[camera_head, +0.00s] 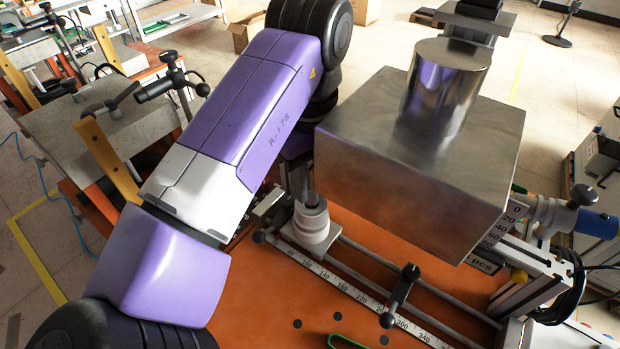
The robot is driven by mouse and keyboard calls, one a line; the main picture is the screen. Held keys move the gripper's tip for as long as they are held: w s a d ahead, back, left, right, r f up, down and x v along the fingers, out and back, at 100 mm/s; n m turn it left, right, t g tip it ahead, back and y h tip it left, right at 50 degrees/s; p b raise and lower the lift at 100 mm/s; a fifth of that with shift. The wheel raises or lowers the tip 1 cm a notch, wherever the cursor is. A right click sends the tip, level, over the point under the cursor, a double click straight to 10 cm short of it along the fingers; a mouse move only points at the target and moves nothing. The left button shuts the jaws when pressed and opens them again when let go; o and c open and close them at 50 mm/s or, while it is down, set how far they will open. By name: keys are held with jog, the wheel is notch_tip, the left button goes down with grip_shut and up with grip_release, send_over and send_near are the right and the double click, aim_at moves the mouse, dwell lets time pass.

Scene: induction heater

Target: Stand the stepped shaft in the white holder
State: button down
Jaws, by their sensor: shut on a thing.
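The white holder (312,228) is a stepped round piece on the rails over the orange bench, left of the big metal block. A slim grey length of the stepped shaft (312,197) shows upright just above it. The shaft's lower end meets the holder's top in this view; I cannot tell whether it is inside or only in front or behind. My gripper (299,180) comes down from my purple arm and is shut on the shaft. The fingers are small and partly hidden by my arm and the block. The shaft's upper part is hidden.
A large metal block (400,165) with a shiny cylinder (443,88) on top stands close to the right of my gripper. A ruler (345,289), rails and a black clamp handle (400,295) lie in front. A blue-handled part (596,223) is at right.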

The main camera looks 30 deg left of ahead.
aim_at(311, 166)
jog(key=shift+f+b, duration=0.35)
jog(key=shift+f, duration=0.85)
jog(key=c, duration=1.1)
grip_release()
jog(key=shift+f, duration=0.1)
jog(key=shift+s+f, duration=0.1)
notch_tip(311, 166, up, 8)
jog(key=shift+r, duration=0.15)
dwell(0.3)
